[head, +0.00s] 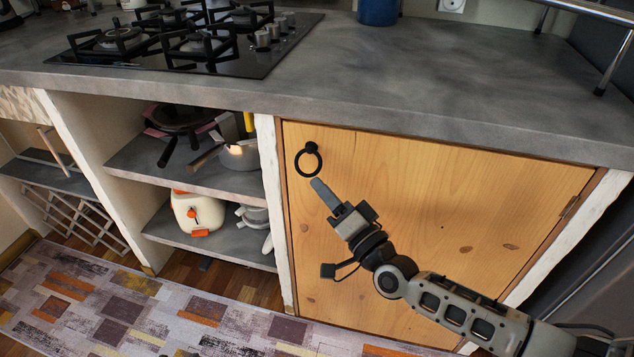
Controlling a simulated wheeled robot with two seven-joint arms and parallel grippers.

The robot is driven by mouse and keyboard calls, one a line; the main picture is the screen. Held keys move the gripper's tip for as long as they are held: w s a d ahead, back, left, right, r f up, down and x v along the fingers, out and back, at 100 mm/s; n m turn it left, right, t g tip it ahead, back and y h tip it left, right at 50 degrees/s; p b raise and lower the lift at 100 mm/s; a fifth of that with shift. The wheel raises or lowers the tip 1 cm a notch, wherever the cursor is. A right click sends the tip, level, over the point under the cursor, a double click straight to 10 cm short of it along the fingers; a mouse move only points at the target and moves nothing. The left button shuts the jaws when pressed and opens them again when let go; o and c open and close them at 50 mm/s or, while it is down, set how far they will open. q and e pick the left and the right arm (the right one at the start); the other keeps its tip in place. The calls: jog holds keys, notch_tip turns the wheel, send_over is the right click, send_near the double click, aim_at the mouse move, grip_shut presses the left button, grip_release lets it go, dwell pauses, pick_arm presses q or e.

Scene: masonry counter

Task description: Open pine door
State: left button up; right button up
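The pine door (440,215) is shut in the masonry counter, with hinges on its right edge. A black ring handle (309,160) hangs at its upper left corner. My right gripper (320,188) is in front of the door, with its fingertips just below and slightly right of the ring. The ring does not appear to be between the fingers. The fingers show as one narrow grey shape, so I cannot tell whether they are open or shut. My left gripper is not in view.
The grey countertop (420,95) overhangs the door, with a gas hob (185,40) at left. Open shelves left of the door hold pans and a cream toaster (197,212). A patterned rug (130,310) covers the floor in front.

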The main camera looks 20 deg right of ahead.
jog(key=shift+x, duration=1.45)
jog(key=shift+c, duration=0.3)
grip_shut()
